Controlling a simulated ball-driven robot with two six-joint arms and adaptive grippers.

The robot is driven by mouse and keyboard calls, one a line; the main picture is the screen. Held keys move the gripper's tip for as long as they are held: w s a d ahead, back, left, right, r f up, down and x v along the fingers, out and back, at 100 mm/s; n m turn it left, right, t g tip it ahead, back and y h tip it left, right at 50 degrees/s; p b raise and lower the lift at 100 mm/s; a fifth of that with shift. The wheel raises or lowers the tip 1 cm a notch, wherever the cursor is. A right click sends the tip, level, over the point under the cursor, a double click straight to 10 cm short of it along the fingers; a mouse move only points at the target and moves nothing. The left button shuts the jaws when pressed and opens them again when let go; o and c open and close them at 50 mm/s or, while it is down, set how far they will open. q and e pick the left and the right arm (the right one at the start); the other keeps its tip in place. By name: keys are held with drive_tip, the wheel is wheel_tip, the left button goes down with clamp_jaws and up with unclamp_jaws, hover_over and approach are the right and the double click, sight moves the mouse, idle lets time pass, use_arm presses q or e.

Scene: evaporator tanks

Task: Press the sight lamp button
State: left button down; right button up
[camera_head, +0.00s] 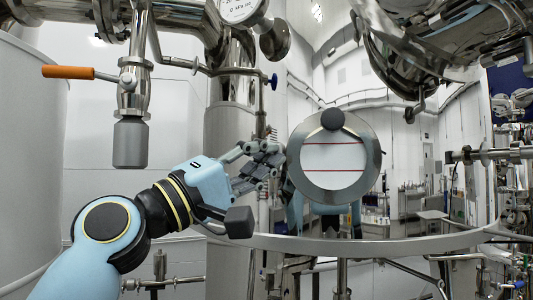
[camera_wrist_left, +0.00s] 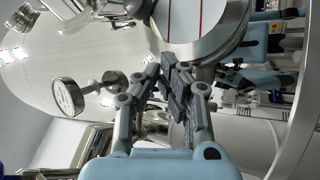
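A round steel sight glass (camera_head: 335,186) with a white face and two red lines stands right of centre in the head view. A dark round knob (camera_head: 332,120) sits at the top of its rim; it looks like the lamp button. My left gripper (camera_head: 280,157) is beside the sight glass's left edge, lower than the knob. Its fingers look closed together, with nothing between them. Whether they touch the rim is unclear. In the left wrist view, the finger pads (camera_wrist_left: 178,82) lie close together below the sight glass (camera_wrist_left: 192,18). My right gripper is not seen.
A valve with an orange handle (camera_head: 68,72) hangs at upper left. A pressure gauge (camera_head: 240,8) and a vertical steel pipe (camera_head: 232,120) stand behind my left gripper. A polished steel vessel (camera_head: 430,45) overhangs at upper right. Open space lies between the gauge and the knob.

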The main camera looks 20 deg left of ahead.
use_arm(q)
drive_tip(key=s, duration=0.6)
drive_tip(key=shift+d+p, duration=0.25)
drive_tip(key=shift+p, duration=0.2)
